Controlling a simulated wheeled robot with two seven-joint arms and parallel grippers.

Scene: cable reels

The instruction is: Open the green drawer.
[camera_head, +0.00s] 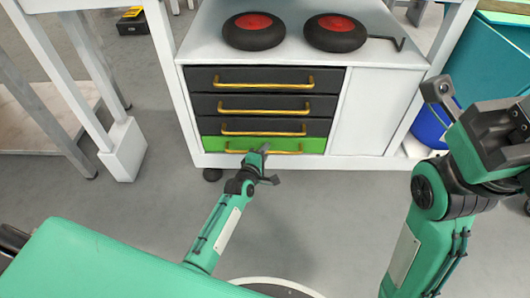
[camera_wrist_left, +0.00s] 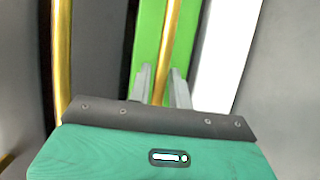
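The green drawer (camera_head: 212,143) is the lowest drawer of a white cabinet and looks shut, flush with the dark drawers above. A gold bar handle (camera_head: 288,152) runs across its front. My left gripper (camera_head: 265,165) is at the middle of this handle. In the left wrist view, the two grey fingers of the left gripper (camera_wrist_left: 163,88) stand on either side of the gold handle (camera_wrist_left: 171,35), against the green drawer front (camera_wrist_left: 149,35). Small gaps seem to show, so the fingers look open around the bar. My right gripper (camera_head: 438,90) is raised at the right, away from the cabinet; its finger opening is unclear.
Several dark drawers (camera_head: 200,103) with gold handles sit above the green one. The white cabinet (camera_head: 368,110) carries two black and red reels (camera_head: 254,31) on top. A blue bin (camera_head: 430,128) stands to the right. The grey floor (camera_head: 300,215) before the drawer is clear.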

